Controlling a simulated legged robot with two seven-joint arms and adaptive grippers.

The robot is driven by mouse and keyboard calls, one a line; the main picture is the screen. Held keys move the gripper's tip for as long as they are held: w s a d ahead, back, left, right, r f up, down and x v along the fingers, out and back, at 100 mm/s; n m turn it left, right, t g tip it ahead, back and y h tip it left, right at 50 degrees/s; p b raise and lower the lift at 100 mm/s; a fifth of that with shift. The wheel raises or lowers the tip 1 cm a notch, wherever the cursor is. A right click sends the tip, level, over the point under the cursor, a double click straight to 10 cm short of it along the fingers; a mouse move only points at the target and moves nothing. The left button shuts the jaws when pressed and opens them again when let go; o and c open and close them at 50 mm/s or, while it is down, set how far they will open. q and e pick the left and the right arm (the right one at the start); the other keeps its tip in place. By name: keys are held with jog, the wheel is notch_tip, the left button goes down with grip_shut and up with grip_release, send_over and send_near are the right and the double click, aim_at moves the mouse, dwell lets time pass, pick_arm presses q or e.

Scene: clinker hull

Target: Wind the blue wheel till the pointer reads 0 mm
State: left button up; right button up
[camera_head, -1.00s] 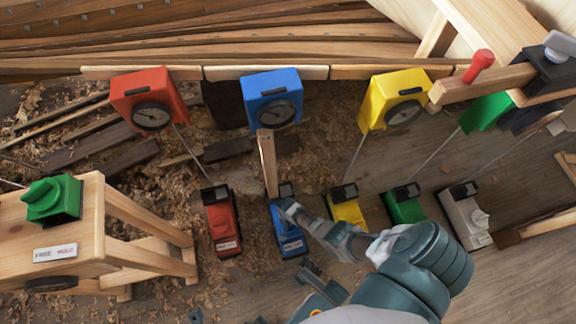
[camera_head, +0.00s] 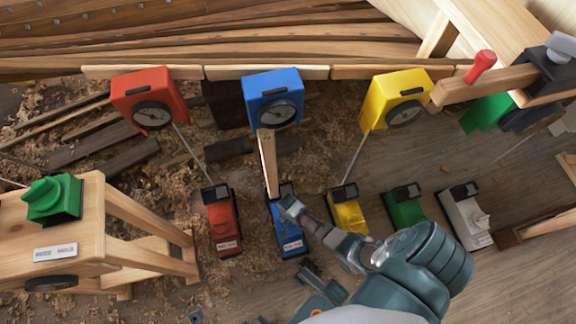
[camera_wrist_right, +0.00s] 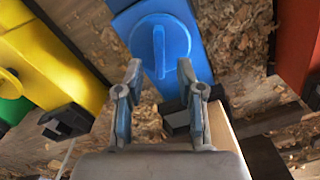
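The blue gauge (camera_head: 273,88) hangs on the hull's edge. Its round dial (camera_head: 278,112) is too small to read. A wooden stick (camera_head: 268,160) stands between it and the blue floor unit (camera_head: 289,243). My right gripper (camera_head: 287,206) reaches over this unit from the right and hides part of it. In the right wrist view the blue wheel (camera_wrist_right: 160,45), a disc with a raised bar, lies just beyond my right gripper (camera_wrist_right: 160,82). Its two fingers are apart, with nothing between them; I cannot tell whether they touch the wheel. My left gripper is not seen.
Red (camera_head: 222,225) and yellow (camera_head: 346,211) floor units stand on either side, with green (camera_head: 404,208) and white (camera_head: 466,218) ones farther right. A wooden stand (camera_head: 120,225) carries a green knob unit (camera_head: 53,199) at left. Wood shavings cover the floor.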

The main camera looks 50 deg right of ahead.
notch_tip(320, 180, up, 8)
dwell(0.4)
jog(key=shift+f, duration=0.1)
